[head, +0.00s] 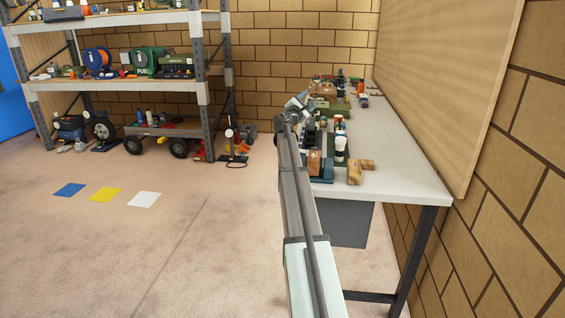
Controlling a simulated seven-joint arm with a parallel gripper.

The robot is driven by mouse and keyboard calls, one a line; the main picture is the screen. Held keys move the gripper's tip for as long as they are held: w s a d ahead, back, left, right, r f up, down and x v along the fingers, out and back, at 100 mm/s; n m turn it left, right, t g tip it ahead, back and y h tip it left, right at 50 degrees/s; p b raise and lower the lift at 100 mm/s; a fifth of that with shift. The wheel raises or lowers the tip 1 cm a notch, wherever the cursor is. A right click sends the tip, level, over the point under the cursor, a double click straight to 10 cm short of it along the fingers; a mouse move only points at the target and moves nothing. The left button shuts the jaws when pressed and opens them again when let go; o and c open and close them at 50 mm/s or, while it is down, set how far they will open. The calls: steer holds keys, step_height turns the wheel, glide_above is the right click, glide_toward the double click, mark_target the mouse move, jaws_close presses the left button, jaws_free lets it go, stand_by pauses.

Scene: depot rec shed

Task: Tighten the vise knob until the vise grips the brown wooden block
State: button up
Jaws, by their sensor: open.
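A dark teal tool that looks like the vise (327,172) stands near the front left edge of the white workbench. A brown block (314,162) sits at it, partly behind my arm. I cannot tell whether the jaws touch the block. The vise knob cannot be made out at this size. My arm reaches up from the bottom along the bench's left edge. My gripper (300,101) is open, small in view, beyond the vise and above the bench's left side. Its fingers are hard to make out, and nothing shows held in it.
Two light wooden pieces (354,173) lie right of the vise. A white-topped bottle (340,148) and dark items stand close behind it. More tools crowd the far end of the bench (395,160). Its right side is clear, beside a board wall (445,80).

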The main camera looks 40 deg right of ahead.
steer(key=w+d+m+g+y, duration=0.2)
steer(key=d+m+g+y, duration=0.25)
steer(key=m, duration=0.55)
step_height(320, 180, down, 4)
steer(key=w+m+g+y, duration=0.1)
steer(key=w+m+y, duration=0.2)
steer(key=m+y, duration=0.1)
steer(key=s+a+f+m+g+y, duration=0.1)
steer(key=a+f+m+y, duration=0.35)
steer(key=a, duration=0.35)
steer(key=s+a+f+m+g+y, duration=0.1)
steer(key=a+f+m+y, duration=0.3)
steer(key=a+y, duration=0.25)
steer(key=shift+h, duration=0.45)
steer(key=f, duration=1.3)
steer(key=shift+a, duration=0.25)
